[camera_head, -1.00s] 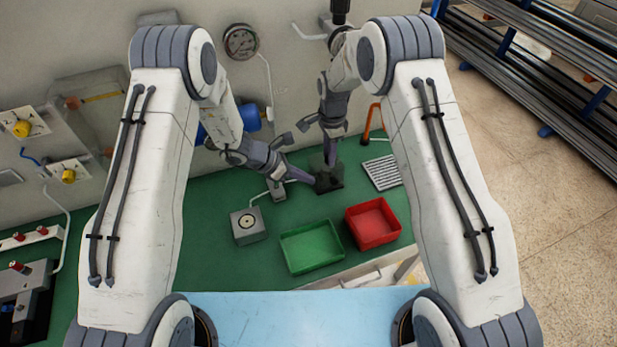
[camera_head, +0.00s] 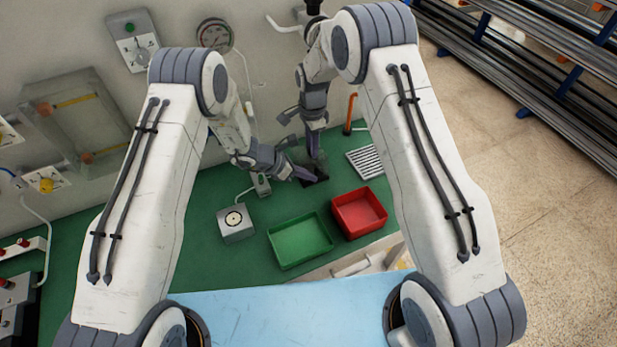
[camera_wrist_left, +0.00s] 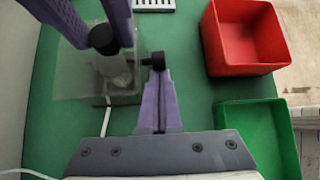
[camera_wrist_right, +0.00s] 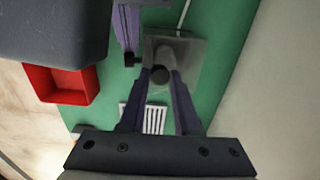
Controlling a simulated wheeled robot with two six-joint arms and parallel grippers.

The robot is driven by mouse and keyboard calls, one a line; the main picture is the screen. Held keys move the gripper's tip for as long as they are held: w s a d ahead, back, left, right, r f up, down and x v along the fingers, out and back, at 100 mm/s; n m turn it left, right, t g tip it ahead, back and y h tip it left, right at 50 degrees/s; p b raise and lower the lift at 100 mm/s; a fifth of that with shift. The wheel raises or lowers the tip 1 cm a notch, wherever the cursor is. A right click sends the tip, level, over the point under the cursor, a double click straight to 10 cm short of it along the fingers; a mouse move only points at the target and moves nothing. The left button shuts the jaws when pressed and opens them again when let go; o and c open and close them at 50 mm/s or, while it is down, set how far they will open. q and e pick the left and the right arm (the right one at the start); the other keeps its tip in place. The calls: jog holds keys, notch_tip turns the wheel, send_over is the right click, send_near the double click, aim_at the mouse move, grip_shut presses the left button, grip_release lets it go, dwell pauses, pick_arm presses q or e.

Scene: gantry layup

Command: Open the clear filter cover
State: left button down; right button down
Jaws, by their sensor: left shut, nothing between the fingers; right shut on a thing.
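A see-through box-like cover (camera_wrist_left: 72,72), which I take as the clear filter cover, stands on the green bench; it also shows in the right wrist view (camera_wrist_right: 190,62). A pale upright cylinder with a black round cap (camera_wrist_left: 103,38) stands at it. My right gripper (camera_head: 313,152) reaches down from above, its fingers around the black cap (camera_wrist_right: 158,76). My left gripper (camera_head: 308,176) is shut and empty; its tips (camera_wrist_left: 156,72) are at a small black knob (camera_wrist_left: 154,60) beside the cover. Whether they touch is unclear. In the head view the grippers hide most of the cover.
A green tray (camera_head: 272,248) and a red tray (camera_head: 358,232) stand in front of the grippers. A grey box with a round top fitting (camera_head: 236,234) is left of them, and a slotted white plate (camera_head: 366,162) to the right. The wall is close behind.

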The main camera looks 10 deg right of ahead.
pick_arm(q)
jog(key=shift+w+d+r, duration=0.1)
jog(key=shift+w+r, duration=0.1)
jog(key=shift+r, duration=0.2)
pick_arm(e)
jog(key=shift+a+f, duration=0.1)
jog(key=shift+f, duration=0.05)
pick_arm(q)
jog(key=shift+w+f, duration=0.1)
pick_arm(e)
jog(key=c, duration=0.7)
grip_release()
jog(key=shift+w, duration=0.1)
jog(key=shift+o, duration=0.2)
